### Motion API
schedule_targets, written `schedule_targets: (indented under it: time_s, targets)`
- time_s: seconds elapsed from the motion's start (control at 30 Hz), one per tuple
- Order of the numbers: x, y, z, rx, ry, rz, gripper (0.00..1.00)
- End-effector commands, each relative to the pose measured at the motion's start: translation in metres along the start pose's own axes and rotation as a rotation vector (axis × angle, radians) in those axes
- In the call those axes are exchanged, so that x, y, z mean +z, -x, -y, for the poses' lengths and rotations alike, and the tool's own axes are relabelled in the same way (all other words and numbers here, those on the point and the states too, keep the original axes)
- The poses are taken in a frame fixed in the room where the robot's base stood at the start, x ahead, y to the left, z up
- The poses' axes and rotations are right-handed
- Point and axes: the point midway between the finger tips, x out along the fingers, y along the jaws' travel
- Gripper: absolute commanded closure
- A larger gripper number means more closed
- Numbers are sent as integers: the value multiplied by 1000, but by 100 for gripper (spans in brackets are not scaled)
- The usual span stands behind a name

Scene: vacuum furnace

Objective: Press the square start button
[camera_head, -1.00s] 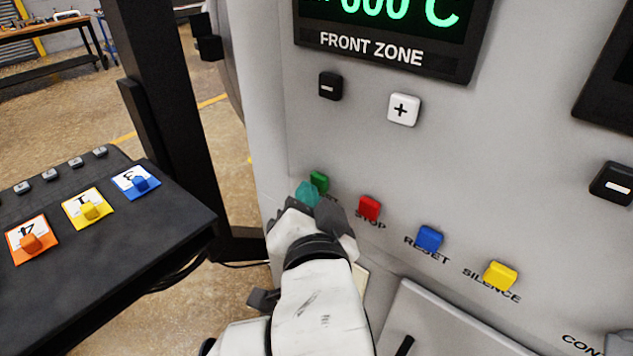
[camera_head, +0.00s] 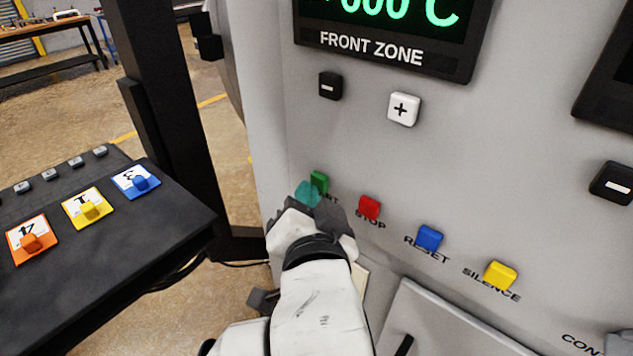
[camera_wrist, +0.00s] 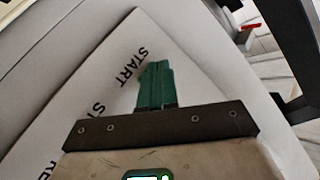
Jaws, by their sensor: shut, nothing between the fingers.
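The square green start button (camera_head: 320,181) sits on the grey furnace panel at the left end of the lower button row. Its START label is partly hidden in the head view, but the word reads clearly in the wrist view. My gripper (camera_head: 307,194) is shut and empty, its teal fingertips just in front of and slightly below-left of the green button in the picture. I cannot tell whether they touch.
A red STOP button (camera_head: 369,207), a blue RESET button (camera_head: 429,238) and a yellow SILENCE button (camera_head: 500,275) run to the right. Minus (camera_head: 330,86) and plus (camera_head: 404,109) buttons sit above. A black console (camera_head: 150,230) with coloured knobs stands left.

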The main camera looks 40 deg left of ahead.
Motion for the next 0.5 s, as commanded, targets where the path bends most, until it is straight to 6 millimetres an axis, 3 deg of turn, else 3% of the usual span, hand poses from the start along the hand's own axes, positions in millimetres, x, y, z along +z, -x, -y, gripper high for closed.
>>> schedule_targets:
  time_s: [0.5]
  targets:
    - [6, 8, 6, 0, 0, 1, 100]
